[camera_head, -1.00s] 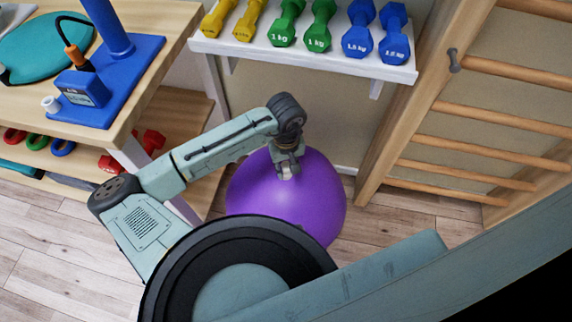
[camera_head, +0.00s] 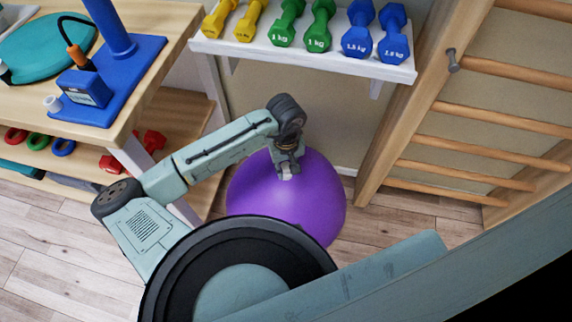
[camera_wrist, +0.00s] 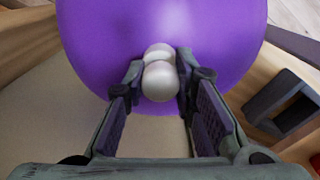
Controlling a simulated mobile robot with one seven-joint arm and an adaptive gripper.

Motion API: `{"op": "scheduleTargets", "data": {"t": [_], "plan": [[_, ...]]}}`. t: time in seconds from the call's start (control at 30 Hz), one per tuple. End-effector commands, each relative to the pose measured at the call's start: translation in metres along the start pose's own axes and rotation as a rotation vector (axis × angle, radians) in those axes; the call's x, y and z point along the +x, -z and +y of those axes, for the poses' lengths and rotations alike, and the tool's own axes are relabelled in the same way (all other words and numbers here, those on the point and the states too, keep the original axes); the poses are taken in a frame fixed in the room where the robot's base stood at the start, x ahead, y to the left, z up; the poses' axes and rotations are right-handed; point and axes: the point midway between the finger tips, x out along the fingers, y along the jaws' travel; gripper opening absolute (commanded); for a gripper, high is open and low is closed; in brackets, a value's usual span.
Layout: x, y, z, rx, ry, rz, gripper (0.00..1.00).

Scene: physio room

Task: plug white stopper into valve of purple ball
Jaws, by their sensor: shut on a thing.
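The purple ball (camera_head: 300,205) rests on the floor below the dumbbell shelf and fills the top of the wrist view (camera_wrist: 100,40). My gripper (camera_head: 287,172) is over the upper part of the ball, pointing down at it. In the wrist view my gripper (camera_wrist: 160,72) has its fingers on both sides of the white stopper (camera_wrist: 160,84), shut on it. The stopper shows as two rounded pale parts, one beyond the other, against the ball's surface. The valve is hidden behind it, and I cannot tell whether the stopper sits in it.
A wooden table (camera_head: 150,85) at left bears a blue pump stand (camera_head: 125,75) and a small white piece (camera_head: 53,103). A white shelf (camera_head: 300,58) with coloured dumbbells is behind the ball. Wooden wall bars (camera_head: 480,125) stand at right. Floor in front is clear.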

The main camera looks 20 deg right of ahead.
Motion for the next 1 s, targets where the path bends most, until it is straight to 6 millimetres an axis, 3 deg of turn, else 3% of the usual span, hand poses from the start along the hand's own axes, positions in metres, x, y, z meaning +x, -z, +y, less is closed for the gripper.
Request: {"op": "scheduleTargets", "data": {"t": [0.03, 0.27, 0.3, 0.63, 1.0], "plan": [[0.0147, -0.0023, 0.0005, -0.002, 0.003, -0.009, 0.02], [0.0156, -0.0024, 0.0007, -0.001, 0.003, -0.009, 0.02], [0.0157, -0.0024, 0.0008, -0.001, 0.003, -0.009, 0.26], [0.0141, -0.0027, 0.0007, 0.0, 0.003, -0.01, 0.48], [0.0103, -0.0027, 0.0004, 0.0, 0.003, -0.01, 0.48]]}}
